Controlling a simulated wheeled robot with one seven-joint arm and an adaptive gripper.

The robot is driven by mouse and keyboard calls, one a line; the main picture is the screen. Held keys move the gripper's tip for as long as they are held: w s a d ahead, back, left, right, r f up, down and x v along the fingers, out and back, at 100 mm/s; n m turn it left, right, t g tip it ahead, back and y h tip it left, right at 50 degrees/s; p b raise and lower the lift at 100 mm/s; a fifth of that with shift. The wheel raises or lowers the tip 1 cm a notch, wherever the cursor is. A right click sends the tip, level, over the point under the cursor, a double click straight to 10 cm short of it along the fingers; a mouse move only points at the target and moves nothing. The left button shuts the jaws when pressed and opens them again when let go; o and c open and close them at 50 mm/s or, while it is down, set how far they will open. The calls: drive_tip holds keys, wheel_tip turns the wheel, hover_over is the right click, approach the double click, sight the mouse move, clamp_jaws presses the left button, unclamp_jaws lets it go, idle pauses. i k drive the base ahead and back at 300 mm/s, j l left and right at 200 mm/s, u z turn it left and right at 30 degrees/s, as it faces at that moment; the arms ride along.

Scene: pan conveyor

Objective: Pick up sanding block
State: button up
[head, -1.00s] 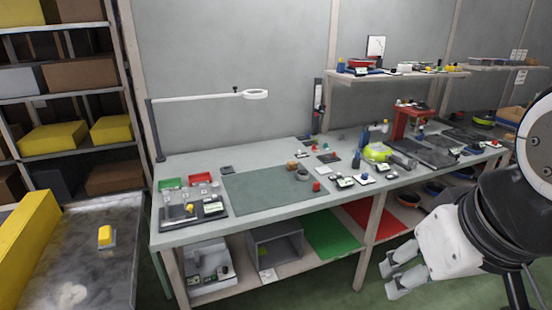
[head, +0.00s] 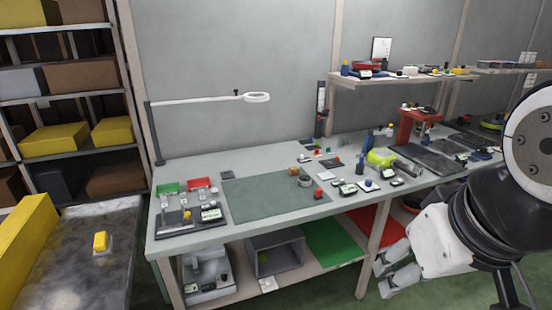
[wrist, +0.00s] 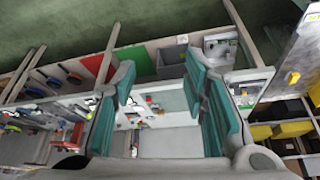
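A small yellow block (head: 100,241), which looks like the sanding block, lies on a pale base on the grey surface at the left of the head view. It also shows at the right edge of the wrist view (wrist: 293,77). My gripper (head: 397,269) is at the lower right of the head view, in front of the workbench and far from the block. In the wrist view its two teal-padded fingers (wrist: 158,68) stand wide apart with nothing held between them.
The grey surface (head: 85,285) has a yellow wall (head: 25,245) along its left. A workbench (head: 260,169) with a green mat, trays and many small parts fills the middle. A lower shelf (head: 220,302) holds grey bins. A rack (head: 70,95) with boxes stands at the back left.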

sight(294, 171)
drive_tip(key=i+u, duration=0.15)
drive_tip(key=i, duration=0.5)
drive_tip(key=i+l+u, duration=0.15)
drive_tip(key=i, duration=0.5)
drive_tip(key=i+l+u, duration=0.15)
drive_tip(key=i, duration=0.5)
